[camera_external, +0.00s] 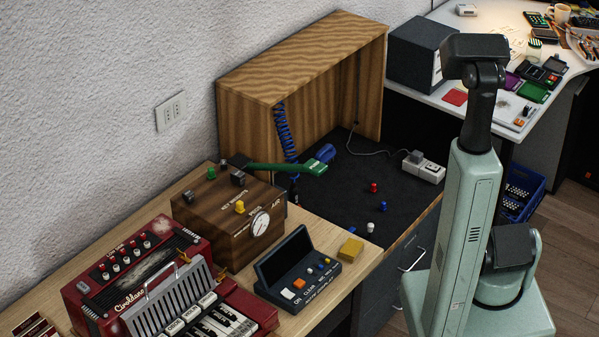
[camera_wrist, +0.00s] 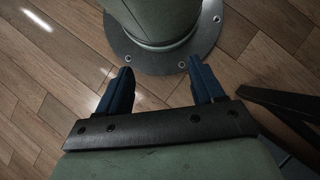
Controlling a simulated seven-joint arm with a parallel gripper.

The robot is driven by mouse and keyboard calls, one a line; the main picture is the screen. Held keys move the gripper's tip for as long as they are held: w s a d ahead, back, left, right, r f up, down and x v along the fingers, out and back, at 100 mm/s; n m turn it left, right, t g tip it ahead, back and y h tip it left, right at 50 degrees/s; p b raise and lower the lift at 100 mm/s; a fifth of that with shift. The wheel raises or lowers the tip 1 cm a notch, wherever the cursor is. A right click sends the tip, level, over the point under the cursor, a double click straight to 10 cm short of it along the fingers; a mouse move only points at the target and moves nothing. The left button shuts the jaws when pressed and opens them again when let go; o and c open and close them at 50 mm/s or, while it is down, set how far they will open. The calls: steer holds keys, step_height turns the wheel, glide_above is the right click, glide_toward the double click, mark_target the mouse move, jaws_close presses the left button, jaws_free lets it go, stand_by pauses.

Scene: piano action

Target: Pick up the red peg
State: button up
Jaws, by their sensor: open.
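The red peg (camera_external: 373,187) is a small red piece standing on the dark work surface (camera_external: 340,205) in the external view. A small blue peg (camera_external: 383,206) and a white peg (camera_external: 370,228) stand nearer the front edge. In the wrist view, my gripper (camera_wrist: 157,70) has its two dark blue fingers spread apart with nothing between them. It faces my own base and the wooden floor, away from the pegs. My gripper is not visible in the external view, where my arm stands at the right, well clear of the red peg. No peg shows in the wrist view.
A wooden hood (camera_external: 300,60) walls the back of the dark surface. A wooden box (camera_external: 228,215) with a green-handled tool (camera_external: 285,168), a button panel (camera_external: 298,272) and a red accordion (camera_external: 150,275) stand left. A white device (camera_external: 424,167) is at right. Space around the red peg is clear.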

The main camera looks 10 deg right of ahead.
steer(key=c, duration=0.3)
steer(key=shift+c, duration=0.2)
steer(key=m+t, duration=0.7)
glide_toward(374, 184)
steer(key=s+f, duration=0.1)
steer(key=s, duration=0.2)
steer(key=s+f, duration=0.1)
steer(key=s, duration=0.3)
steer(key=s+f, duration=0.1)
steer(key=s, duration=0.3)
steer(key=shift+s+d, duration=0.15)
steer(key=shift+s, duration=0.05)
steer(key=w+r+m, duration=0.3)
steer(key=w+r, duration=0.4)
steer(key=w, duration=0.5)
steer(key=shift+s+a+f, duration=0.1)
steer(key=shift+f, duration=3.2)
steer(key=shift+s+a+f, duration=0.1)
steer(key=shift+f, duration=3.2)
